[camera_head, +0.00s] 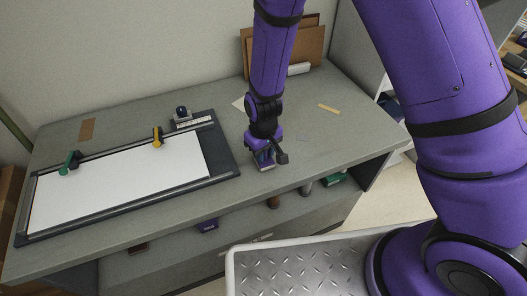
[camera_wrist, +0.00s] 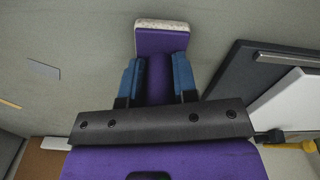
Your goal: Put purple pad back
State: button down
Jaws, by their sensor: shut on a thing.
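The purple pad (camera_wrist: 162,40) is a purple block with a pale, speckled face along its far edge. My gripper (camera_wrist: 158,82) is shut on it, with a blue finger on each side of its purple grip. In the head view my gripper (camera_head: 262,150) points down over the grey counter, right of the drawing board. The pad (camera_head: 265,165) shows only in part there, low at the counter top. I cannot tell whether it touches the surface.
The dark board (camera_head: 226,163) with a white sheet (camera_head: 120,185) carries a green clamp (camera_head: 68,163) and a yellow clamp (camera_head: 157,138). A dark-knobbed item (camera_head: 181,113) stands behind it. A purple thing (camera_head: 207,225) and a green thing (camera_head: 334,178) sit on the lower shelf. The counter's right side is mostly clear.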

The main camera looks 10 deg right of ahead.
jog(key=shift+f, duration=0.1)
jog(key=c, duration=0.9)
grip_release()
notch_tip(320, 180, up, 12)
jog(key=shift+r, duration=0.2)
jog(key=s+d+r+m+t+y, duration=0.1)
jog(key=s+d+r, duration=0.1)
jog(key=d+r, duration=0.55)
jog(key=s+d+r+m+t, duration=0.15)
jog(key=d+r, duration=0.35)
jog(key=r, duration=0.6)
jog(key=shift+s+d+r+m+t+h, duration=0.15)
jog(key=shift+s+d+r+m+t, duration=0.4)
jog(key=shift+s+d+r, duration=1.65)
jog(key=shift+s+d+r+m+t+h, duration=0.3)
jog(key=shift+s+d+r+m, duration=0.65)
jog(key=shift+s+d, duration=1.4)
jog(key=shift+s+d+r+m+t+h, duration=0.1)
jog(key=shift+s+d+r+m+t, duration=0.35)
jog(key=shift+s+d+r, duration=1.95)
